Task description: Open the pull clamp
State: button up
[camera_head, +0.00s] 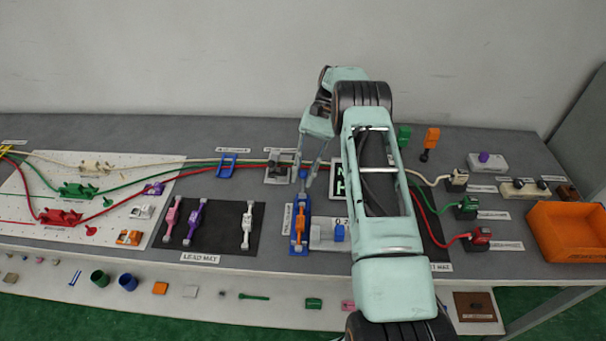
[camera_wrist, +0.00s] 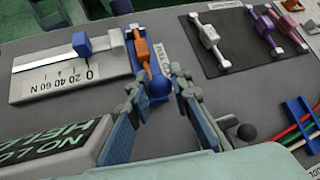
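The pull clamp (camera_head: 299,233) is a narrow blue fixture with an orange part, standing on the grey table left of my arm. In the wrist view the orange lever part (camera_wrist: 143,52) runs along the blue base, beside a label partly reading "PULL CL". A blue ball knob (camera_wrist: 157,87) is at the end of the clamp nearest me in that view. My gripper (camera_wrist: 157,84) is open, with its fingertips on either side of the knob; I cannot tell whether either touches it. In the head view my gripper (camera_head: 310,172) points down at the clamp's far end.
A grey slider gauge with a blue block (camera_wrist: 82,44) stands close beside the clamp. A dark mat (camera_head: 213,226) with several small clamps lies to the left. A black knob (camera_wrist: 247,132) and a blue cable guide (camera_wrist: 297,120) are near my fingers. An orange bin (camera_head: 567,233) stands far right.

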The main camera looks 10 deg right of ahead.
jog(key=o, duration=0.3)
jog(key=shift+s+r+p, duration=0.15)
jog(key=shift+r+p, duration=0.05)
jog(key=shift+p, duration=0.2)
